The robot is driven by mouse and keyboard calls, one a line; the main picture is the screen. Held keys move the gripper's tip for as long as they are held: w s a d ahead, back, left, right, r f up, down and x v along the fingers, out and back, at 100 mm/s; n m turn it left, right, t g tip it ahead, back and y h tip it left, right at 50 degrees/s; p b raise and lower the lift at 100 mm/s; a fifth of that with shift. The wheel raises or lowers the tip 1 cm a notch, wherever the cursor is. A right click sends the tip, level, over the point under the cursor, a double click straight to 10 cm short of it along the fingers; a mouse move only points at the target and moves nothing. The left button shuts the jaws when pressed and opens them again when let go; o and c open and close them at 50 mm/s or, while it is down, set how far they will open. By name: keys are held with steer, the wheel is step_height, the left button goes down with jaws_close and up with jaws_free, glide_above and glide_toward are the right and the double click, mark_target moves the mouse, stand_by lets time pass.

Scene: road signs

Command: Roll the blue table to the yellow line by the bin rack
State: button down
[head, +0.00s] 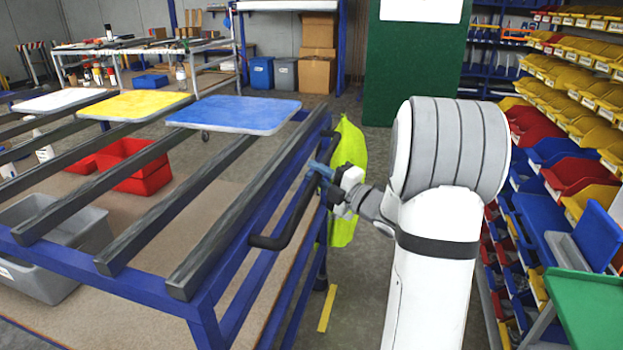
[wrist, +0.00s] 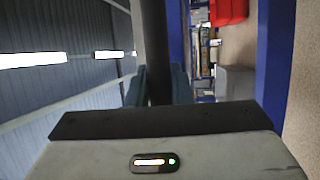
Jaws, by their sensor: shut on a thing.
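The blue table (head: 215,318) is a blue frame with dark slats across its top, filling the left of the head view. A black bar handle (head: 288,222) runs along its right side. My gripper (head: 320,170) is shut on this handle near its far end. In the wrist view the dark handle bar (wrist: 155,40) passes between the fingers (wrist: 158,88). A short yellow line (head: 327,308) lies on the floor just right of the table. The bin rack (head: 565,130) stands along the right with yellow, red and blue bins. The table's near wheels are out of view.
Blue, yellow and white panels (head: 235,114) lie on the slats' far end. A red crate (head: 135,165) and a grey crate (head: 60,265) sit on the lower shelf. A yellow-green vest (head: 347,155) hangs at the table's right. A green board (head: 412,70) stands behind.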

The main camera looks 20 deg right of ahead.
steer(key=shift+d+r, duration=0.25)
steer(key=shift+r, duration=0.15)
steer(key=c, duration=1.6)
jaws_free()
steer(key=o, duration=0.3)
steer(key=shift+s+f, duration=0.1)
steer(key=shift+f, duration=0.1)
steer(key=v, duration=0.7)
steer(key=shift+s+d, duration=0.15)
steer(key=shift+s, duration=0.2)
steer(key=shift+f, duration=0.1)
